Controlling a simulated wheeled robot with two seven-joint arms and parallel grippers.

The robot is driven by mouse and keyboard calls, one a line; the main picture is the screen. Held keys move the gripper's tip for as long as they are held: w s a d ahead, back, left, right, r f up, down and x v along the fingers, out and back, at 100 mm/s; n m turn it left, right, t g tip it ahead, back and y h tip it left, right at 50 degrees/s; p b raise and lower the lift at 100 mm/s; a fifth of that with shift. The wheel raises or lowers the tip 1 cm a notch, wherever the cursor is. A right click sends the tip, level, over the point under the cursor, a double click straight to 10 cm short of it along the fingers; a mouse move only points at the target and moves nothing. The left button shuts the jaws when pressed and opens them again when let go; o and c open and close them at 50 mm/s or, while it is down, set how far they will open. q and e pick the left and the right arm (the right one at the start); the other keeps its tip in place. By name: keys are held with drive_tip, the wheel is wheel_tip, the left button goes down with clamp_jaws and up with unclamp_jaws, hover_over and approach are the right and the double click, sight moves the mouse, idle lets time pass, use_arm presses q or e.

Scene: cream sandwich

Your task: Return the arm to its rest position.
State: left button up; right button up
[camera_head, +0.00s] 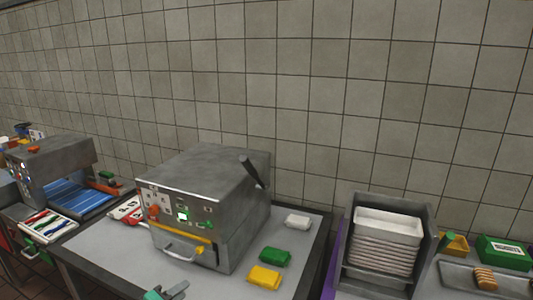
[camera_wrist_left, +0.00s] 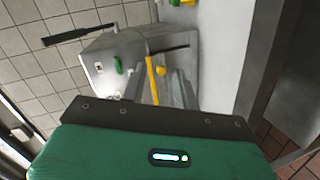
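My left gripper (camera_head: 166,291) is at the bottom edge of the head view, in front of the grey machine. Only a teal part and a grey tip of it show there. In the left wrist view a teal housing with a dark bar fills the bottom. No held object is visible. My right gripper is not in view. The grey box-shaped machine (camera_head: 205,185) stands on the table, with a dark lever, coloured buttons and a yellow bar; it also shows in the left wrist view (camera_wrist_left: 110,55).
On the table (camera_head: 100,245) right of the machine lie a white block (camera_head: 297,221), a green block (camera_head: 275,256) and a yellow block (camera_head: 264,277). A rack of stacked white trays (camera_head: 386,238) stands to the right. Another machine (camera_head: 50,165) is at the far left. A tiled wall closes the back.

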use_arm(q)
drive_tip(key=s+d+f+m+g+y, duration=0.1)
drive_tip(key=s+d+f+m+g, duration=0.15)
drive_tip(key=s+f, duration=0.4)
drive_tip(key=s+d+f+m+g+y, duration=0.1)
drive_tip(key=s+d+f+m+g, duration=0.2)
drive_tip(key=s, duration=0.6)
drive_tip(key=s+a+f+m+g+y, duration=0.1)
drive_tip(key=s+a+m+g+y, duration=0.15)
drive_tip(key=s, duration=0.55)
drive_tip(key=s+a+f+m+g+y, duration=0.15)
drive_tip(key=s+m, duration=0.25)
drive_tip(key=s, duration=0.4)
wheel_tip(320, 180, down, 28)
drive_tip(key=d+g, duration=0.1)
drive_tip(key=g, duration=0.1)
drive_tip(key=s+a+f, duration=0.1)
drive_tip(key=s+f, duration=0.8)
drive_tip(key=f, duration=0.2)
drive_tip(key=s+a+f+g, duration=0.1)
drive_tip(key=s+a+f, duration=0.1)
drive_tip(key=s+f, duration=0.8)
drive_tip(key=shift+s+a+f, duration=0.25)
drive_tip(key=shift+s+f, duration=0.05)
drive_tip(key=shift+f, duration=0.15)
